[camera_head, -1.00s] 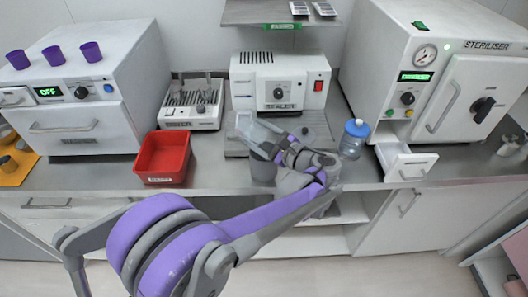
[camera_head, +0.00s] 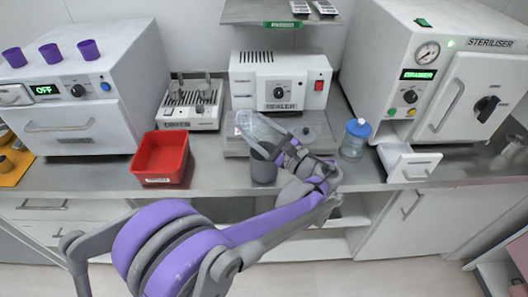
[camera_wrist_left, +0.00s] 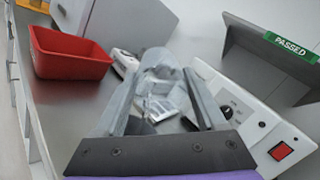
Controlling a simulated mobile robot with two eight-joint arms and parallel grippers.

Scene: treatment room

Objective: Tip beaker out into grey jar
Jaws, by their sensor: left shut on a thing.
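A clear beaker (camera_head: 258,130) is held tilted above the grey jar (camera_head: 263,169), which stands upright near the counter's front edge. My left gripper (camera_head: 279,152) is shut on the beaker, just right of and above the jar's mouth. The beaker also shows between the two fingers in the left wrist view (camera_wrist_left: 160,78). I cannot tell whether anything is in the beaker or the jar; the jar's inside is hidden. My right gripper is not in view.
A red bin (camera_head: 161,158) stands left of the jar. The white sealer (camera_head: 279,80) is behind. Counter between bin and jar is clear.

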